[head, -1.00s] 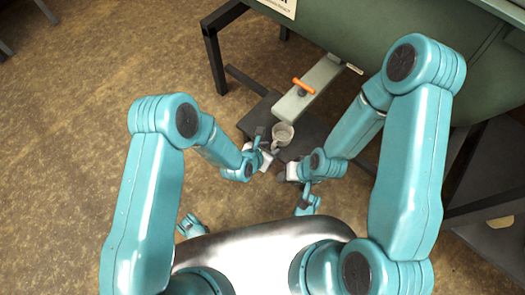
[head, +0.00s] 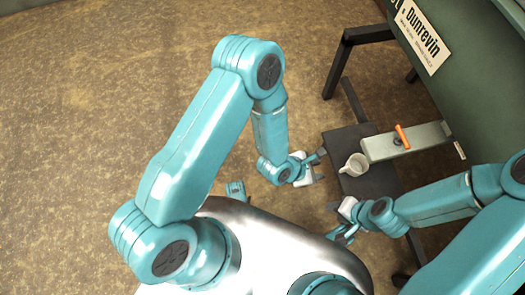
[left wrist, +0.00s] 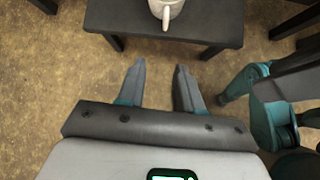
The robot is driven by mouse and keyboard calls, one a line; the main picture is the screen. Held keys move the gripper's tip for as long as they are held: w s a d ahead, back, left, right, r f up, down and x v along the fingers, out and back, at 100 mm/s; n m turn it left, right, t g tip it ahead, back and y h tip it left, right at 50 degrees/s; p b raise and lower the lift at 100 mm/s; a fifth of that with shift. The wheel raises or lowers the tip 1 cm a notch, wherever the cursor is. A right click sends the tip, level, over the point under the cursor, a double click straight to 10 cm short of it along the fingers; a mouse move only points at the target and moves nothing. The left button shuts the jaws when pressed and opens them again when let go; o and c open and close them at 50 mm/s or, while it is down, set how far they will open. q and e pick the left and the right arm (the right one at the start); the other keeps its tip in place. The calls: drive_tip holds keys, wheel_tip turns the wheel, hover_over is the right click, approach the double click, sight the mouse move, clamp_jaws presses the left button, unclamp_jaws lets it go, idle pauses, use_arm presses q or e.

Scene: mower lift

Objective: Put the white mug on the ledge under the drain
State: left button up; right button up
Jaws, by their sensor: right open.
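The white mug (head: 354,166) stands upright on the dark ledge (head: 342,140), close to the end of the pale drain channel (head: 425,141) with its orange handle (head: 402,136). I cannot tell if it is directly under the outlet. My left gripper (head: 319,168) is open and empty, a little left of the mug and apart from it. In the left wrist view the mug (left wrist: 166,8) is cut off at the top, its handle towards my open left fingers (left wrist: 159,78). My right gripper (head: 338,222) is open and empty below the mug, near the ledge's front.
The green mower body (head: 475,85) with a "Dunrevin" sign (head: 423,36) stands at the upper right. Dark frame legs (head: 337,68) stand beyond the ledge. The brown floor (head: 110,90) to the left is clear.

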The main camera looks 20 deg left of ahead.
use_arm(q)
drive_tip(key=s+a+m+g+y, duration=0.1)
drive_tip(key=s+a+m, duration=0.3)
drive_tip(key=a+m, duration=0.4)
drive_tip(key=s+a+m+g+y, duration=0.1)
drive_tip(key=s+a+m+g, duration=0.2)
drive_tip(key=m, duration=1.1)
drive_tip(key=s+a, duration=0.2)
drive_tip(key=a, duration=0.2)
drive_tip(key=shift+s+a+r+g, duration=0.25)
drive_tip(key=shift+s+a+g, duration=0.05)
drive_tip(key=shift+a+g, duration=0.1)
